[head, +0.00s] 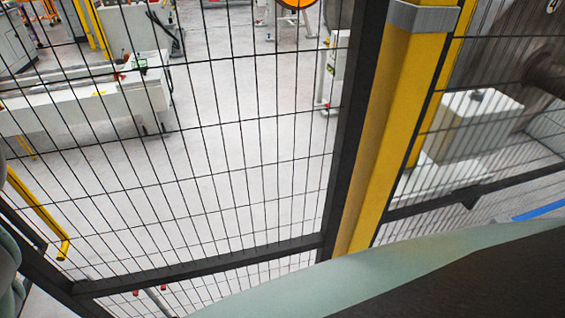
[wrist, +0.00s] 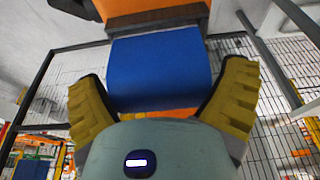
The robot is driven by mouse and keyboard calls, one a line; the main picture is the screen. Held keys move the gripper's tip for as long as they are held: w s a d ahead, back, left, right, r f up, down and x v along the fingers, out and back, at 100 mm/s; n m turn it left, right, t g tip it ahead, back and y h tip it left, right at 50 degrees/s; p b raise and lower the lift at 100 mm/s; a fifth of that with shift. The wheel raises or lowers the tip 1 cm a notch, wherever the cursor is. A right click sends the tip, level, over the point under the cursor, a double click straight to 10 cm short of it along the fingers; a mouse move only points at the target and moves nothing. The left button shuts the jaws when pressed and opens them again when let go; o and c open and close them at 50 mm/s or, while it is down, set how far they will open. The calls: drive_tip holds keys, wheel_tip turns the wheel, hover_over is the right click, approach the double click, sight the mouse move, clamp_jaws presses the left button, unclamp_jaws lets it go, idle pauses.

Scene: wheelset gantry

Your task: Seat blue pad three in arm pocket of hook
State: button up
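In the wrist view, a blue pad (wrist: 160,68) lies ahead of my gripper (wrist: 165,75), between its two yellow ribbed fingers. The fingers are spread, with their tips wider apart than the pad; I see no clear grip on it. The orange hook (wrist: 150,6) shows at the top, with a dark brown strip (wrist: 160,20) just above the pad. More orange (wrist: 160,114) shows below the pad. Whether the pad sits fully in a pocket cannot be told from this angle. The head view shows neither the hook, the pad nor my gripper.
In the head view, a mesh fence (head: 210,190) and a yellow post (head: 390,120) stand close ahead. White machines (head: 90,108) stand beyond the fence on grey floor.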

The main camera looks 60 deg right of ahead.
drive_tip(key=shift+o, duration=0.2)
drive_tip(key=shift+w+a+r, duration=0.15)
drive_tip(key=shift+a+r, duration=0.05)
drive_tip(key=shift+r, duration=0.05)
drive_tip(key=shift+a+v, duration=0.2)
drive_tip(key=shift+v, duration=0.8)
drive_tip(key=v, duration=1)
drive_tip(key=shift+d, duration=0.15)
drive_tip(key=shift+r, duration=0.15)
